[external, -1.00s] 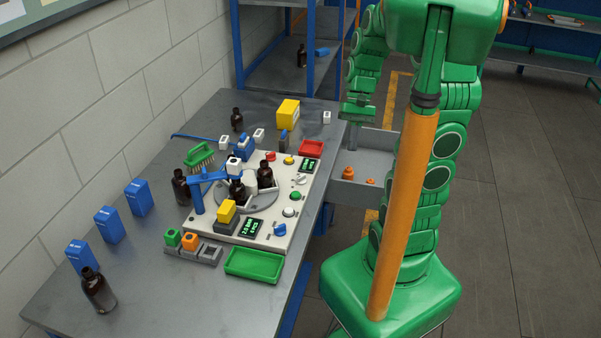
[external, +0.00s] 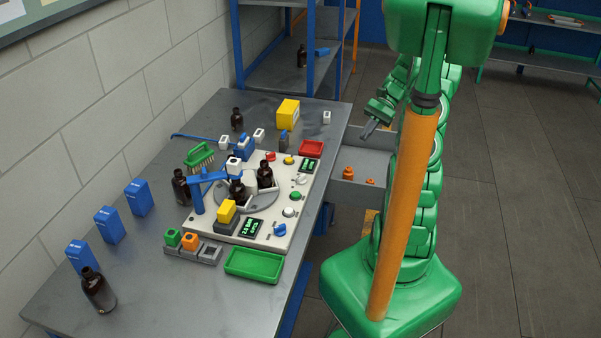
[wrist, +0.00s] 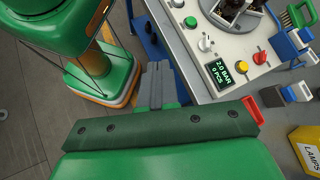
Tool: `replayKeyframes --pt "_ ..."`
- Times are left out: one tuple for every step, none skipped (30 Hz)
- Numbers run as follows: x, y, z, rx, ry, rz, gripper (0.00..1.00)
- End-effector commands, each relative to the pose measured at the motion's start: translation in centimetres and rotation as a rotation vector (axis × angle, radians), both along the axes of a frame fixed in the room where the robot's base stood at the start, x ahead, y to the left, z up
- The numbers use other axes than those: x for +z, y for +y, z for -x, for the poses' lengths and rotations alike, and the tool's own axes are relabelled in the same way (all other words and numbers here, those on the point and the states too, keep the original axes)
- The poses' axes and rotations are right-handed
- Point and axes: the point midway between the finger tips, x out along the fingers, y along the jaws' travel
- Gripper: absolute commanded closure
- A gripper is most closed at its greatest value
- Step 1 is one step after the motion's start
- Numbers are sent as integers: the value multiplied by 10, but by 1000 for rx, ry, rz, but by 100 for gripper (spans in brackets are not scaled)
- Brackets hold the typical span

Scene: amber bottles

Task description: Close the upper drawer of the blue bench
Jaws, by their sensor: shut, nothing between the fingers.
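The blue bench (external: 135,262) has a grey metal top and blue legs. Its grey drawer (external: 370,160) stands pulled out from the right side, with small orange parts (external: 348,173) inside. My arm hides the drawer's outer end. My gripper (external: 367,130) is shut and empty, pointing down and left near the drawer's far side, close to the bench edge. I cannot tell whether it touches the drawer. In the wrist view, the closed fingers (wrist: 157,84) show beside the bench edge; the drawer is not clearly visible there.
A control panel (external: 292,180) with buttons, displays and amber bottles (external: 265,175) stands on the bench. A red tray (external: 311,148), a yellow box (external: 288,113) and a white block (external: 327,117) lie near the edge beside my gripper. Floor to the right is clear.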

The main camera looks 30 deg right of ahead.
Motion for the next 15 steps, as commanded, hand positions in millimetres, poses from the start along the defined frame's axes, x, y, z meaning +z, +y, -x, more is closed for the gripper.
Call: replayKeyframes --pt "-7 -11 -2 -32 10 -19 100" --pt "-10 -16 -3 -49 16 -31 100" --pt "-15 -24 -4 -73 24 -48 100" --pt "-18 -29 -5 -90 28 -59 100" --pt "-21 -35 -6 -107 32 -70 100" --pt "-25 -43 -7 -130 37 -85 100" --pt "-28 -49 -8 -147 42 -96 100" --pt "-32 -55 -8 -164 47 -108 100" --pt "-37 -63 -9 -187 52 -124 100" --pt "-40 -69 -9 -204 57 -136 100" --pt "-44 -75 -8 -221 60 -148 100" --pt "-49 -82 -8 -243 66 -161 100" --pt "-54 -89 -8 -261 71 -173 100" --pt "-58 -95 -7 -278 75 -185 100" --pt "-63 -103 -7 -302 78 -198 100"
